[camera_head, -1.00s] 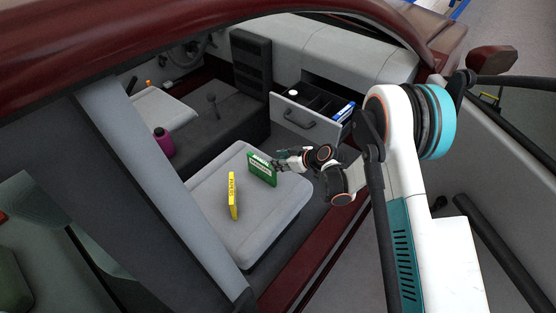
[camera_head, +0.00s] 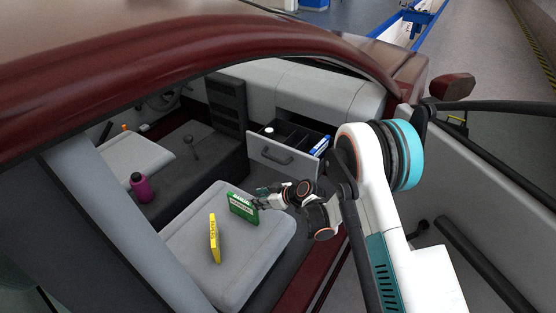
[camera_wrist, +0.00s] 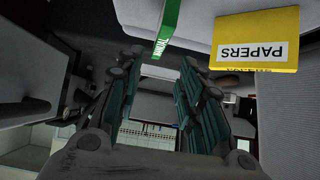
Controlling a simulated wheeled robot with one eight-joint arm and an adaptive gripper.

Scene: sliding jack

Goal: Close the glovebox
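The glovebox drawer (camera_head: 268,155) is pulled open under the grey dashboard in the head view. Its front has a dark handle (camera_head: 274,155). Inside are a small white round item (camera_head: 269,130) and a blue-and-white item (camera_head: 320,146). My gripper (camera_head: 268,194) is in front of the drawer, above the passenger seat and close to a green box (camera_head: 243,208); whether they touch is unclear. In the wrist view its two fingers (camera_wrist: 160,62) are apart with nothing between them. The green box (camera_wrist: 167,28) shows just beyond the fingertips.
A yellow papers box (camera_head: 214,239) stands on the passenger seat (camera_head: 185,235); it also shows in the wrist view (camera_wrist: 255,40). A magenta bottle (camera_head: 140,188) is left of the seat. The car's red roof edge (camera_head: 230,40) and the open door (camera_head: 500,170) border my arm.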

